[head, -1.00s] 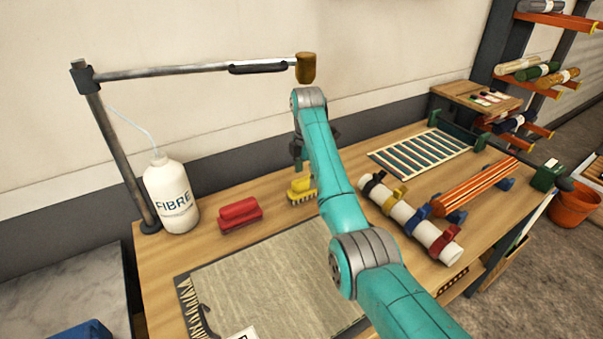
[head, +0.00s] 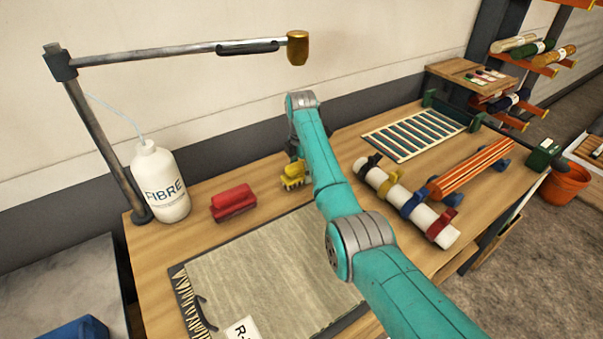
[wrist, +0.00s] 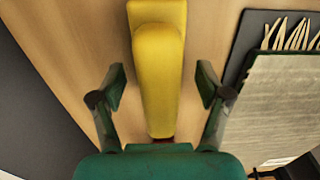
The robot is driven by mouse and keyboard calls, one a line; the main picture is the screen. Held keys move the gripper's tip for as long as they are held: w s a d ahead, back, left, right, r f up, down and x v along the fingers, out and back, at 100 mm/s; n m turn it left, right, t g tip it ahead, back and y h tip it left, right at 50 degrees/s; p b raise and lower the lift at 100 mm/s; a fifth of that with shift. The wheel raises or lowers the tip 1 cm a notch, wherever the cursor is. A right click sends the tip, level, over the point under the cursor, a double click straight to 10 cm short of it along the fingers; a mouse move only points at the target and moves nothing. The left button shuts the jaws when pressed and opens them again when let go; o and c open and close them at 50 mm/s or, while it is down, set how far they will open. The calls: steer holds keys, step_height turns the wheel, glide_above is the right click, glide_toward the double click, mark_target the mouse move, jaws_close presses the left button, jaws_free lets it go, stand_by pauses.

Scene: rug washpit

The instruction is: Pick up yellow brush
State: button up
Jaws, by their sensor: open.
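The yellow brush (head: 293,176) stands on the wooden bench, behind the rug sample and right of the red brush. In the head view my arm covers part of its right side. In the wrist view its yellow handle (wrist: 158,75) runs between the two fingers of my gripper (wrist: 158,85). The fingers are open, one on each side of the handle, with a gap on both sides. In the head view my gripper is mostly hidden behind my arm.
A red brush (head: 233,202) stands left of the yellow one. A white FIBRE bottle (head: 161,185) and a lamp-like metal arm (head: 170,55) are at the left. The rug sample (head: 265,275) lies in front. A white roll with coloured clamps (head: 405,203) lies right of my arm.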

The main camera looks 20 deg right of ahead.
steer(key=c, duration=1.3)
steer(key=shift+c, duration=0.2)
steer(key=shift+r, duration=0.1)
